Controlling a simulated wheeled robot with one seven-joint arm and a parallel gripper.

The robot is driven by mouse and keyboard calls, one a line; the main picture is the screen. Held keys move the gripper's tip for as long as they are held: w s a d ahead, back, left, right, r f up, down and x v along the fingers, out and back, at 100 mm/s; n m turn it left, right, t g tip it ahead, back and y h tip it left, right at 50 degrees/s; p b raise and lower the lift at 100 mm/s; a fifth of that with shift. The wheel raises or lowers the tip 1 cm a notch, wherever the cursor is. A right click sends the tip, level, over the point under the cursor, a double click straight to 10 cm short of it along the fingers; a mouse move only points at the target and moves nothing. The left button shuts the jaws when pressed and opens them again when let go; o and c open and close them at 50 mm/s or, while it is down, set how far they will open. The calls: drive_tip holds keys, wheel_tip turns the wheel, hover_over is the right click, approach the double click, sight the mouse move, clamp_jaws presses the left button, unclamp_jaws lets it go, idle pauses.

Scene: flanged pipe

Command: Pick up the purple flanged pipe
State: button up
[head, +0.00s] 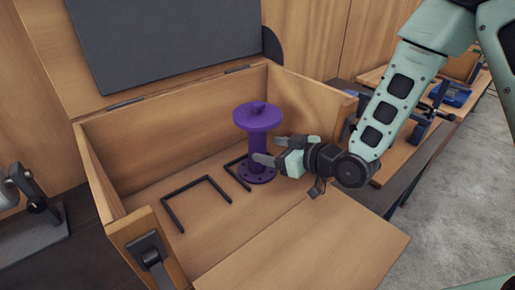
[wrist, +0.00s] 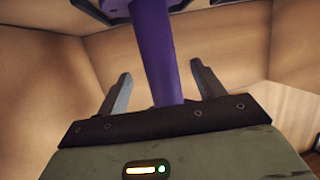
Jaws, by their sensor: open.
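The purple flanged pipe (head: 257,138) stands upright on the floor of an open wooden box, with a wide flange at top and bottom. My gripper (head: 265,161) reaches in from the right at the pipe's lower shaft, just above the bottom flange. In the wrist view the purple shaft (wrist: 155,50) runs between the two open fingers of my gripper (wrist: 161,88), with a gap on both sides. Part of the lower shaft and bottom flange is hidden behind my gripper in the head view.
The wooden box (head: 92,178) has its lid up at the back and its front panel (head: 310,250) folded down. Black bracket frames (head: 198,203) lie on its floor left of and beside the pipe. A workbench with blue and dark tools (head: 450,94) stands at right.

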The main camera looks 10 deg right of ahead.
sight(252, 145)
drive_tip(key=shift+x, duration=3.55)
drive_tip(key=c, duration=1.2)
clamp_jaws()
drive_tip(key=shift+r, duration=0.1)
